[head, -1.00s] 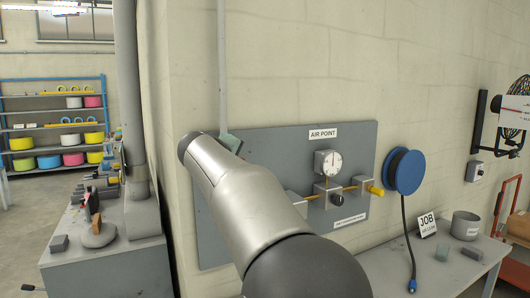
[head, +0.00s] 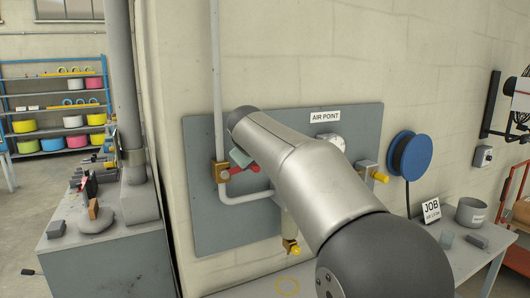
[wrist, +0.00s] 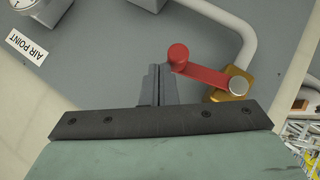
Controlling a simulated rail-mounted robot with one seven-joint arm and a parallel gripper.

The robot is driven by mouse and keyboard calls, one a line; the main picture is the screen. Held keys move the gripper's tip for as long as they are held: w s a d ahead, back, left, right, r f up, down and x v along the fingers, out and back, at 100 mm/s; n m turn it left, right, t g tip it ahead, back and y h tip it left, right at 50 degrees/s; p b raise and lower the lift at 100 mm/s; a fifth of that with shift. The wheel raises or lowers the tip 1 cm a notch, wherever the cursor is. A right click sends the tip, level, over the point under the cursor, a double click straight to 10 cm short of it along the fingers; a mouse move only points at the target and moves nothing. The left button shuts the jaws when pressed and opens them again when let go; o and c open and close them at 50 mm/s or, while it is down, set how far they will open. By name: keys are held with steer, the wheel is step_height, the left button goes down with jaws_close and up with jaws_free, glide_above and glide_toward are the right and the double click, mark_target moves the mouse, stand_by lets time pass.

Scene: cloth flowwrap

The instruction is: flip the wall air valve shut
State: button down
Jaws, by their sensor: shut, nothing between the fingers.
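The wall air valve has a brass body (head: 222,172) on the vertical grey pipe and a red lever (head: 243,171). In the head view the lever points right from the body, across the pipe's line. In the wrist view the red lever (wrist: 205,72) runs from the brass body (wrist: 218,96) to a round red knob at its free end. My gripper (wrist: 158,72) is shut and empty, its fingers right beside that knob; I cannot tell whether they touch it. In the head view its green housing (head: 240,157) shows just above the lever, and the fingertips are hard to make out.
The grey wall panel (head: 205,235) carries the pipe, a gauge (head: 331,142) and an AIR POINT sign (head: 325,116). A blue hose reel (head: 410,155) hangs to the right. A bench (head: 465,262) stands below. My arm hides the panel's middle.

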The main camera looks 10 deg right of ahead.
steer(key=shift+w+d+f+b, duration=0.1)
steer(key=shift+f+b, duration=0.1)
steer(key=shift+f, duration=0.2)
steer(key=shift+w+d+f+b, duration=0.1)
steer(key=shift+f+b, duration=0.1)
steer(key=shift+f, duration=0.3)
steer(key=s+d+r+p, duration=0.1)
steer(key=s+d+r, duration=0.1)
steer(key=s+r, duration=0.5)
step_height(320, 180, up, 4)
steer(key=shift+r, duration=0.1)
stand_by(0.3)
